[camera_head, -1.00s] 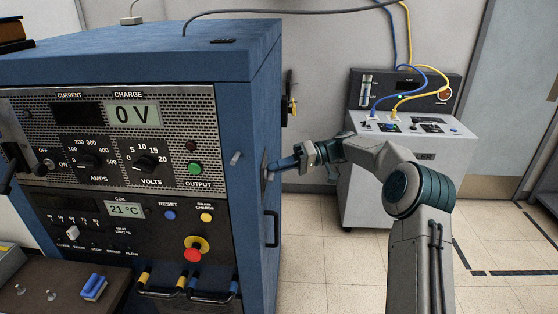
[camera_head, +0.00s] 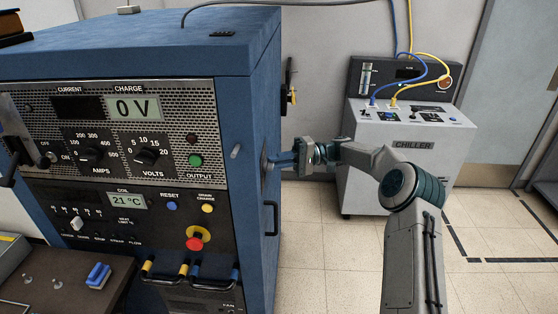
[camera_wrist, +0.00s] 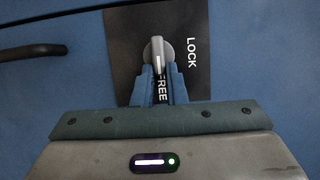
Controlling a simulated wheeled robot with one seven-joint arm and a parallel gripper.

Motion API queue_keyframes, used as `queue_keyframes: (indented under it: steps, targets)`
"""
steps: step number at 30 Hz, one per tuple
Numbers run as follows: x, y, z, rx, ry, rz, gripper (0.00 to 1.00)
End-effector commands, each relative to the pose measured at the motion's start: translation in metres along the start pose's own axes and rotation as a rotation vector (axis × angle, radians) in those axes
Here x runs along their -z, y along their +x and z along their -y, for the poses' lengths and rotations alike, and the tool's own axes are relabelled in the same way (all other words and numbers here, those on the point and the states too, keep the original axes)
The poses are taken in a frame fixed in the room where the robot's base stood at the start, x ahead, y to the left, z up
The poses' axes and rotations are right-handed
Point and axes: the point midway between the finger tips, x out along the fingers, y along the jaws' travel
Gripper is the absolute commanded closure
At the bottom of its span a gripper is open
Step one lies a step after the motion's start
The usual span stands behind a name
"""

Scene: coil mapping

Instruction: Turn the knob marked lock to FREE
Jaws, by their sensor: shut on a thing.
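The lock knob (camera_wrist: 157,52) is a light grey lever-shaped knob with a white line, on a round base in a dark plate (camera_wrist: 122,45). In the wrist view the word FREE stands below it, partly between my fingers, and LOCK stands to its right. The knob lies nearly upright in that picture, its lower end toward FREE. My gripper (camera_wrist: 159,88) has its blue fingers shut on the knob's lower end. In the head view my gripper (camera_head: 279,160) reaches the right side of the blue cabinet (camera_head: 262,100); the knob is hardly visible there.
A black handle (camera_head: 271,218) sticks out below my gripper on the cabinet side. A small grey peg (camera_head: 236,152) shows near the front corner. A chiller (camera_head: 413,165) with blue and yellow hoses stands behind my arm. Floor to the right is clear.

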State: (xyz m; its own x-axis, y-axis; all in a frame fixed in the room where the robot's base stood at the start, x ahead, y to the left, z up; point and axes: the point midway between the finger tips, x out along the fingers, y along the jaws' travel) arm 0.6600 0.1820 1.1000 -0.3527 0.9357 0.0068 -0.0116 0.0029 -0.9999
Motion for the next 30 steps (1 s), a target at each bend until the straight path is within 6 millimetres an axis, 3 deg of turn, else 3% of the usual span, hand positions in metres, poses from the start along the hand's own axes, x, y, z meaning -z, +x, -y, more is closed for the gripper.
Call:
queue_keyframes:
  steps: [11, 12, 14, 23, 30]
  targets:
    - [0.0, 0.005, -0.001, 0.004, 0.007, 0.008, 1.0]
    - [0.0, 0.005, -0.001, 0.004, 0.007, 0.008, 0.8]
    - [0.0, 0.005, -0.001, 0.003, 0.007, 0.008, 0.66]
    - [0.0, -0.004, -0.001, 0.002, 0.004, -0.003, 0.66]
    - [0.0, -0.035, -0.004, 0.001, 0.002, -0.005, 0.66]
